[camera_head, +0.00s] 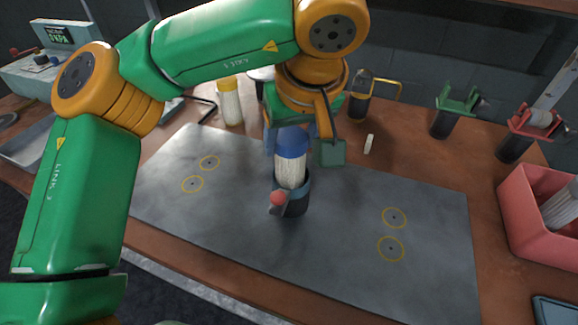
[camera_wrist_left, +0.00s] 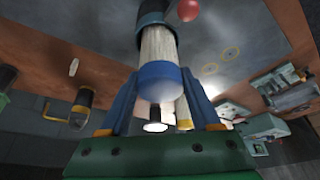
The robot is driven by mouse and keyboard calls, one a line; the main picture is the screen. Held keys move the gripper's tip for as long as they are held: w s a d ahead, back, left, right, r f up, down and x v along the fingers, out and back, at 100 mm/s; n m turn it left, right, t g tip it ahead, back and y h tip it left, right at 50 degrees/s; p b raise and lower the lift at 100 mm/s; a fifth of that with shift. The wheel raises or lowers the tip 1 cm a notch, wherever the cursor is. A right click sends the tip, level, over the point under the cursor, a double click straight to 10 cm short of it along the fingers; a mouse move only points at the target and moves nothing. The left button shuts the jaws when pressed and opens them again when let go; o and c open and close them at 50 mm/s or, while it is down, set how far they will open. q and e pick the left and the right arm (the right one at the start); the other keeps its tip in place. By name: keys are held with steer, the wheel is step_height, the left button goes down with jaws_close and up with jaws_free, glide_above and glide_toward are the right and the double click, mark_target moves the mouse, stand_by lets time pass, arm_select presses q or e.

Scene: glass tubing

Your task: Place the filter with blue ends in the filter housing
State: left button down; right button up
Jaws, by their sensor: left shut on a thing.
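The filter with blue ends (camera_head: 290,170) is upright, white in the middle with a blue top end. Its lower part is inside the dark filter housing (camera_head: 294,203), so its lower end is hidden. The housing stands on the grey mat and has a red ball knob (camera_head: 278,198) on its side. My left gripper (camera_head: 291,135) is above the housing, shut on the filter's blue top end. In the left wrist view the blue end (camera_wrist_left: 160,80) sits between my gripper's blue fingers, and the white body runs into the housing (camera_wrist_left: 153,14). My right gripper is not in view.
A filter with a yellow end (camera_head: 230,103) stands at the back left. Green (camera_head: 455,110) and red (camera_head: 527,130) holders stand at the back right. A pink bin (camera_head: 535,220) is at the right edge. The grey mat (camera_head: 340,260) is clear around the housing.

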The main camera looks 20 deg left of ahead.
mark_target(292, 161)
arm_select(q)
step_height(292, 161, down, 4)
steer(key=shift+d+f, duration=0.1)
steer(key=shift+f, duration=0.2)
steer(key=shift+b, duration=0.3)
steer(key=shift+f, duration=0.2)
steer(key=shift+c, duration=0.5)
jaws_free()
steer(key=shift+r, duration=0.1)
steer(key=shift+s+r, duration=0.1)
steer(key=shift+r, duration=0.3)
steer(key=p+v, duration=0.2)
steer(key=v, duration=0.9)
steer(key=shift+r+p, duration=0.3)
